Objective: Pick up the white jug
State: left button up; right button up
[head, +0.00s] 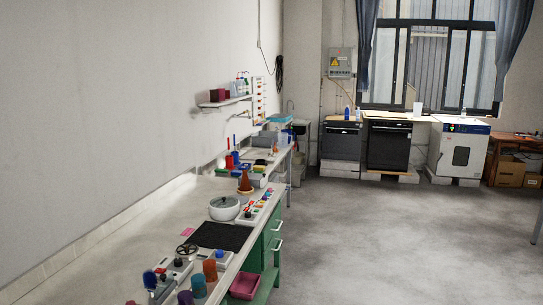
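A small white upright thing (418,108) stands on the counter under the window, above the black appliance. It may be the white jug, but it is too small to make out a handle or spout. Neither of my grippers is in the head view.
A long workbench (95,254) runs along the left wall, with a white round pot (224,208), a black mat (216,235) and colored cups. A black appliance (388,147) and a white drying oven (458,150) stand at the back. The grey floor (370,235) is clear.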

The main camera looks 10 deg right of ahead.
aim_at(283, 137)
jog(key=i+l+z, duration=0.3)
jog(key=i, duration=0.2)
jog(key=i+z, duration=0.3)
jog(key=i, duration=0.25)
jog(key=i+z, duration=0.1)
jog(key=i, duration=6.85)
jog(key=i+l+u, duration=0.2)
jog(key=i, duration=0.25)
jog(key=i+u, duration=0.25)
jog(key=i, duration=0.2)
jog(key=i+l+u, duration=0.2)
jog(key=i, duration=0.25)
jog(key=i+l+u, duration=0.2)
jog(key=i+l, duration=0.15)
jog(key=i+u, duration=0.1)
jog(key=u, duration=0.15)
jog(key=i+l+u, duration=0.1)
jog(key=u, duration=1.7)
